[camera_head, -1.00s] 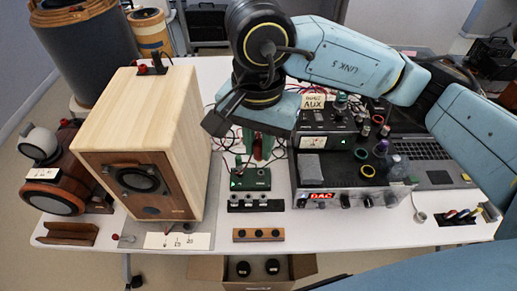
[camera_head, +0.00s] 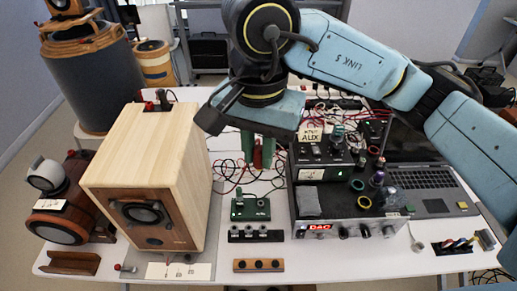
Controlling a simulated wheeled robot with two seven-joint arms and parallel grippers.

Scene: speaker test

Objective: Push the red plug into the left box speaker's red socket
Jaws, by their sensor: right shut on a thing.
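The left box speaker (camera_head: 143,150) is a pale wooden box with a darker front and a round black driver, standing upright on the table's left part. A small red socket (camera_head: 149,107) and a black one (camera_head: 162,99) sit at the top of its back edge. My right gripper (camera_head: 258,150), with green fingers, is right of the speaker, over the table's middle. It is shut on the red plug (camera_head: 257,157), which shows between the fingers and is apart from the speaker. The plug's tip is hard to make out. My left gripper is out of view.
Red and black cables (camera_head: 226,172) lie tangled behind a small green box (camera_head: 250,208). A DAC unit (camera_head: 345,228) with knobs and coloured rings stands right of centre, a laptop (camera_head: 425,180) beyond it. A brown round-fronted device (camera_head: 62,222) stands left of the speaker.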

